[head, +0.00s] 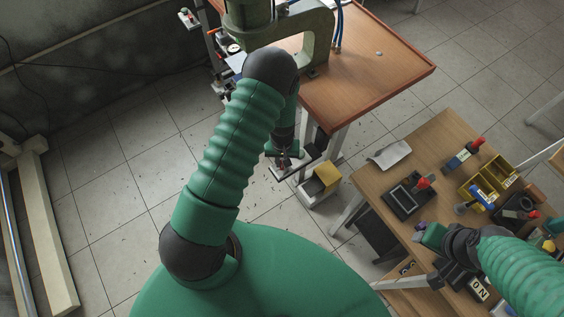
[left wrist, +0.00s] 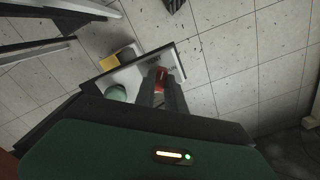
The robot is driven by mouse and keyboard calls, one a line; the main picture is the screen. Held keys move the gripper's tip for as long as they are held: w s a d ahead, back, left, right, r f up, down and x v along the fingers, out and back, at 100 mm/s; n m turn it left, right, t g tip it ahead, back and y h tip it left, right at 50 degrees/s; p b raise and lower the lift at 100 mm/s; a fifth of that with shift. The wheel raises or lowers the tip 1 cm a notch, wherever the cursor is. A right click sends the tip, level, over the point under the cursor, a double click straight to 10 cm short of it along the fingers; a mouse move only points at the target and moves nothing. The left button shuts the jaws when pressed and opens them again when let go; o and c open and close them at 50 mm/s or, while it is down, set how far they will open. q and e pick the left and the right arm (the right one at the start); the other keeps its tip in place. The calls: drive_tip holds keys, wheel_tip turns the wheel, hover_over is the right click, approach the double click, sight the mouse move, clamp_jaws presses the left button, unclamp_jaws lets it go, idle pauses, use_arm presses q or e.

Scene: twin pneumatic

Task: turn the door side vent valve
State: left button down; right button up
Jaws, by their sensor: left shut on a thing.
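The vent valve shows as a small red part (left wrist: 162,74) on a pale plate (left wrist: 138,76) in the left wrist view. My left gripper (left wrist: 165,92) has its two dark fingers shut on this red part. In the head view my left gripper (head: 284,164) reaches down beside the low end of the press stand, where the red part is tiny and mostly hidden by the fingers. My right gripper (head: 432,236) is over the wooden bench at the right; its fingers are not clear.
A brown-topped table (head: 365,62) with a green press (head: 300,25) stands behind my left arm. A white bin with a yellow block (head: 327,175) is just right of my left gripper. The wooden bench (head: 385,185) holds a yellow tray (head: 488,180) and several tools.

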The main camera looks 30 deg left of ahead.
use_arm(q)
drive_tip(key=m+b, duration=0.1)
drive_tip(key=m, duration=0.4)
drive_tip(key=shift+m, duration=0.3)
drive_tip(key=m, duration=0.4)
drive_tip(key=shift+m, duration=0.4)
drive_tip(key=c, duration=1.4)
unclamp_jaws()
drive_tip(key=shift+r, duration=0.1)
wheel_tip(320, 180, up, 16)
drive_tip(key=shift+r+b, duration=0.25)
drive_tip(key=shift+b, duration=0.15)
